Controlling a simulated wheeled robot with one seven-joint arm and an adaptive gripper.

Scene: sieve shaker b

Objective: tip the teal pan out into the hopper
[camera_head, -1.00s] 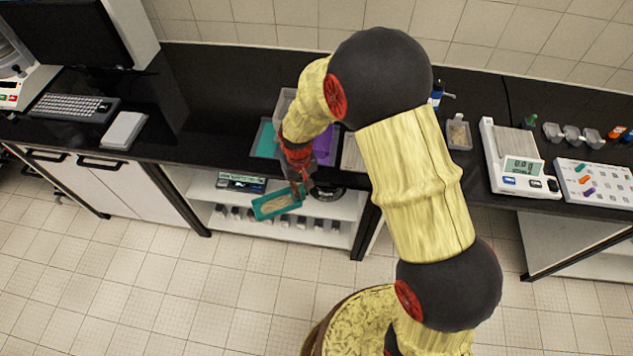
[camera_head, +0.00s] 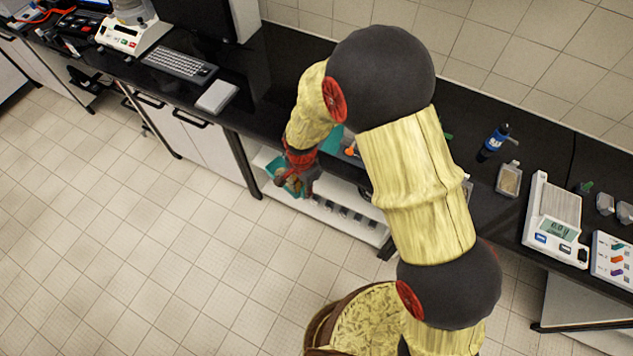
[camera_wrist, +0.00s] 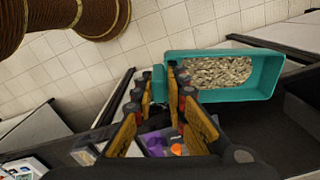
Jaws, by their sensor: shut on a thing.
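The teal pan (camera_wrist: 240,95) is an open rectangular tray with pale grainy material in it. In the wrist view my gripper (camera_wrist: 160,82) is shut on the pan's near left end, and the pan reaches away to the right. In the head view the pan (camera_head: 277,166) is mostly hidden by my gripper (camera_head: 296,182), in front of the bench edge and above the floor. The grains still lie in the pan. I cannot pick out the hopper with certainty in either view.
The black bench holds a keyboard (camera_head: 180,65), a white box (camera_head: 216,97), a white machine (camera_head: 125,38) at far left and a balance (camera_head: 553,228) at right. An open shelf (camera_head: 345,215) lies below. The floor at left is clear.

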